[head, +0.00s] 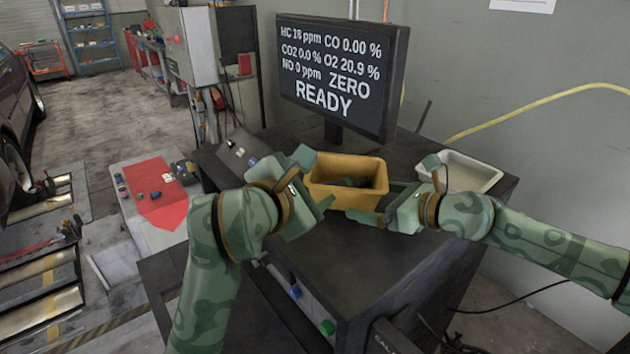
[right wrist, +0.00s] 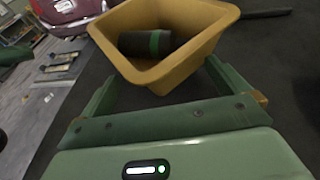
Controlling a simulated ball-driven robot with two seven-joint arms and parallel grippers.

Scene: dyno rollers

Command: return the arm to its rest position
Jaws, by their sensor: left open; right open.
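My left gripper (head: 318,180) is open at the left side of a yellow bin (head: 345,198) on the dark cabinet top. My right gripper (head: 400,200) is open at the bin's right side, and its fingers show in the right wrist view (right wrist: 155,95) near the bin's lower edge. I cannot tell whether either gripper touches the bin. In the right wrist view a dark cylinder with a green band (right wrist: 146,43) lies inside the yellow bin.
A monitor (head: 338,75) reading READY stands behind the bin. A white tray (head: 466,176) sits at the right, close behind my right arm. A side table with a red panel (head: 165,205) stands at the left. Vehicle rollers (head: 45,285) lie on the floor at far left.

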